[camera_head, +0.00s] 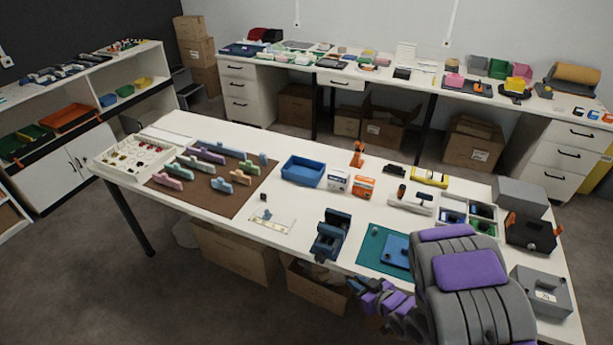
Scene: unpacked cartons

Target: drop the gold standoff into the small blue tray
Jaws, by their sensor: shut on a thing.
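A small blue tray (289,171) stands on the white worktable, right of the brown mat. It is open at the top, and nothing can be made out inside it. My gripper (362,287) is at the table's front edge, lower right of the dark blue vise and well away from the tray. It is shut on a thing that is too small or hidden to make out. I cannot pick out the gold standoff anywhere in this view.
The brown mat (201,205) holds several coloured blocks. The dark blue vise (330,238), a green mat (376,247), small boxes (363,187) and an orange tool (357,154) stand around the tray's right side.

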